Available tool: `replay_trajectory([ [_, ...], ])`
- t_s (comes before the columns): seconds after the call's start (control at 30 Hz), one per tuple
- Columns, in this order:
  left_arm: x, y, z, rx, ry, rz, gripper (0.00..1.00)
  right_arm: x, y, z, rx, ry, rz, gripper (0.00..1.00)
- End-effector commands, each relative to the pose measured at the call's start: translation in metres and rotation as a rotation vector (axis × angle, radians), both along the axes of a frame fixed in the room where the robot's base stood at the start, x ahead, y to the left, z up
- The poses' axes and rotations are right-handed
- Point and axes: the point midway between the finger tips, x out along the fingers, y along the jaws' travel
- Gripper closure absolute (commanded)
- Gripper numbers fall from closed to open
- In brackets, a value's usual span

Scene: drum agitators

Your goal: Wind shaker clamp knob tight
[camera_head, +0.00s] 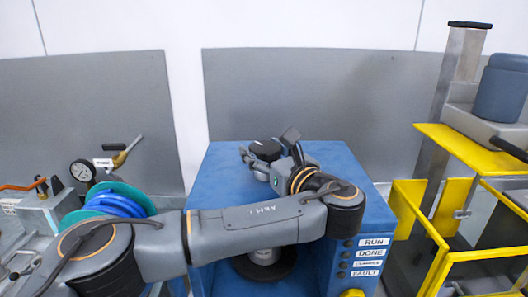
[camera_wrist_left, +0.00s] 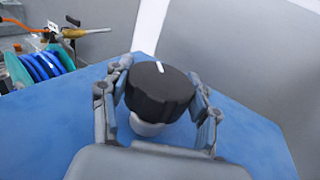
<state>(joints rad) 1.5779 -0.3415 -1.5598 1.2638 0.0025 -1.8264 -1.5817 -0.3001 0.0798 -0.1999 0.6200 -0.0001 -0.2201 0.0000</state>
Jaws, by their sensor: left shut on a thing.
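The black clamp knob (camera_wrist_left: 158,92) sits between the two fingers of my left gripper (camera_wrist_left: 160,104) in the left wrist view, with a white line on its top. A pale stem shows below the knob. In the head view the knob (camera_head: 265,147) is on top of the blue shaker (camera_head: 228,170), and my left gripper (camera_head: 268,160) is shut on it. My left arm crosses in front of the shaker and hides much of its front. A dark round base with a metal part (camera_head: 266,258) shows below the arm. My right gripper is not in view.
Status labels reading RUN, DONE and FAULT (camera_head: 368,257) are on the shaker's right front. A yellow-framed guard (camera_head: 440,262) stands at the right. A blue hose reel (camera_head: 122,204) and a gauge (camera_head: 82,171) are at the left. A grey panel stands behind.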

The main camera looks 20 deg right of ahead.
Motion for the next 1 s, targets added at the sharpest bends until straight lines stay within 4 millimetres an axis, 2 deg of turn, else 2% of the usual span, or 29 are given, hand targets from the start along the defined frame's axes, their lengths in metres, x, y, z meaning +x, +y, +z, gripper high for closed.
replay_trajectory([
  [0.33, 0.001, 0.001, 0.002, 0.000, -0.005, 0.002, 0.71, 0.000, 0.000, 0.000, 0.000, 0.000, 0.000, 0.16],
  [0.37, 0.001, 0.001, 0.002, 0.000, -0.005, 0.002, 0.34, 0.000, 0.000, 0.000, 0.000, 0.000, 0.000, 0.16],
  [0.43, 0.001, 0.001, 0.002, 0.000, -0.004, 0.002, 0.19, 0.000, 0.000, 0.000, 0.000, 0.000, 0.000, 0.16],
  [0.47, 0.001, 0.001, 0.002, 0.000, -0.004, 0.002, 0.16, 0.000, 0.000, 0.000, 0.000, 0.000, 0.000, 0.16],
  [0.83, 0.000, 0.000, 0.004, 0.000, -0.003, 0.001, 0.16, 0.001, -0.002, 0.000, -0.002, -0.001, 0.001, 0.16],
  [1.0, 0.000, 0.000, 0.026, -0.002, -0.005, 0.001, 0.16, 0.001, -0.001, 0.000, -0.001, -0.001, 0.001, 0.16],
])
